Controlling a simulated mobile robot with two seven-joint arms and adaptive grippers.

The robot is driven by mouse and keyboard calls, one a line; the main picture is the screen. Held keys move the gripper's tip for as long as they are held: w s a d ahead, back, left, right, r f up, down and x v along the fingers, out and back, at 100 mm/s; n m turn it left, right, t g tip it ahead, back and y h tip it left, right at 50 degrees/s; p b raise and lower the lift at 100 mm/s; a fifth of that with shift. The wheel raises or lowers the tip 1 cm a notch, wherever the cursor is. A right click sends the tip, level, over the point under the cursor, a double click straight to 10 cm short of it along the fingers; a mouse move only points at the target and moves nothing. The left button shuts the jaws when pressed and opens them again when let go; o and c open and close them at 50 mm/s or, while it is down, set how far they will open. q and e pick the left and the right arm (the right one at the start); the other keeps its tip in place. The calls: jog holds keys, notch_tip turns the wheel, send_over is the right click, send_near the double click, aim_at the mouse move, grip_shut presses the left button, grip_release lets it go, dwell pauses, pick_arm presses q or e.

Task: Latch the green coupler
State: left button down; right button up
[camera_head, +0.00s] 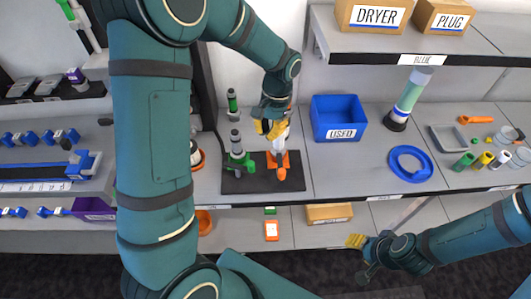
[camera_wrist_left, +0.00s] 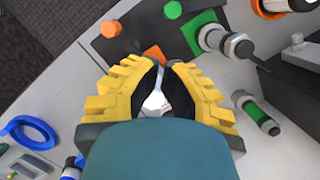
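The green coupler (camera_head: 238,158) stands upright on a black plate (camera_head: 232,183), with a grey cylinder on top; it also shows at the top of the wrist view (camera_wrist_left: 202,28). An orange coupler (camera_head: 281,168) stands right of it on the plate, also in the wrist view (camera_wrist_left: 153,53). My left gripper (camera_head: 270,128) is above the orange coupler. In the wrist view its yellow fingers (camera_wrist_left: 160,68) are partly closed around a pale grey part (camera_wrist_left: 156,102); whether they touch it I cannot tell. My right gripper (camera_head: 362,248) is low at the right, apart from both couplers.
A green-banded cylinder (camera_head: 232,102) stands behind the plate. A blue bin marked USED (camera_head: 338,104), a blue ring (camera_head: 393,162) and a grey tray (camera_head: 437,140) lie to the right. A shelf (camera_head: 425,40) with boxes overhangs the back right. Counter in front of the bin is clear.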

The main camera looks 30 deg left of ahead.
pick_arm(q)
jog(key=x, duration=1)
jog(key=shift+s+b, duration=0.15)
jog(key=shift+b, duration=0.25)
pick_arm(e)
jog(key=shift+f, duration=0.45)
